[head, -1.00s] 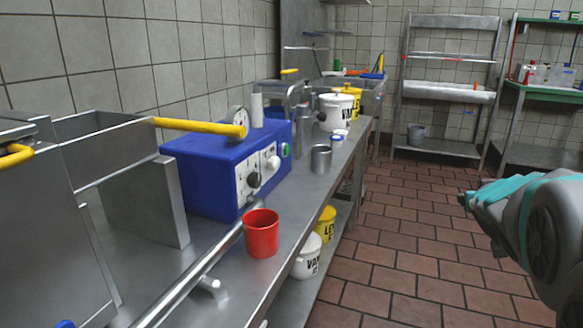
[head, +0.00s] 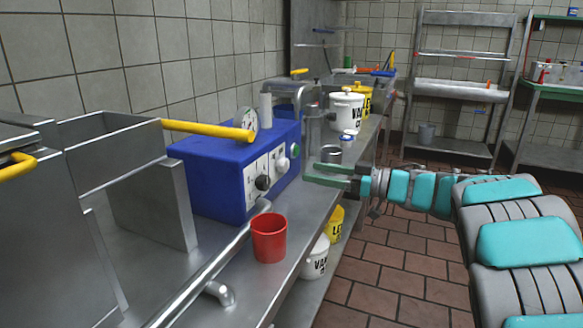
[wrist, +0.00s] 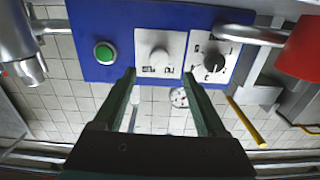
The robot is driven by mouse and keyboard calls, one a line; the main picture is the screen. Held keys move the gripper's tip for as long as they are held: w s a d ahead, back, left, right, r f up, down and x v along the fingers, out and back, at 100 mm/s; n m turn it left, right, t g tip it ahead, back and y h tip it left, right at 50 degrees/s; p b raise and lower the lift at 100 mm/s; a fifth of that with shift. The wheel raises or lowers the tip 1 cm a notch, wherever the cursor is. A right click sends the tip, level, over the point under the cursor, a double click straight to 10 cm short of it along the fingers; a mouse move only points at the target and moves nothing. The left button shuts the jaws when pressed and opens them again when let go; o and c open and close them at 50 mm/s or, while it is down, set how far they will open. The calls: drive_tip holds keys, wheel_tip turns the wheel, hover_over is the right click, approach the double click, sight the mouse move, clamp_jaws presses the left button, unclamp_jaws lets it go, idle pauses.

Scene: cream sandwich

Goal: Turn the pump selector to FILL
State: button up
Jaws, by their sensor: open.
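The blue pump box (head: 210,180) stands on the steel counter, with a white front panel facing right. The panel carries a black knob (head: 262,182), a white knob (head: 281,165) and a green button (head: 295,150). In the wrist view, the white knob (wrist: 158,60) sits between the green button (wrist: 104,53) and the black knob (wrist: 214,62). The labels around both knobs are too small to read. My gripper (head: 308,172) is open in front of the panel, apart from it. In the wrist view, its fingertips (wrist: 159,74) spread either side of the white knob, with nothing between them.
A red cup (head: 269,240) stands near the counter's front edge, left of my gripper. A steel cup (head: 331,154) is just behind my gripper. A metal pipe (head: 200,280) runs along the counter front. White and yellow buckets (head: 347,112) stand farther back.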

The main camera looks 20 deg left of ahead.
sight(287, 167)
drive_tip(key=a, duration=0.7)
drive_tip(key=shift+w+a, duration=0.15)
drive_tip(key=shift+w, duration=0.15)
drive_tip(key=shift+c, duration=0.3)
clamp_jaws()
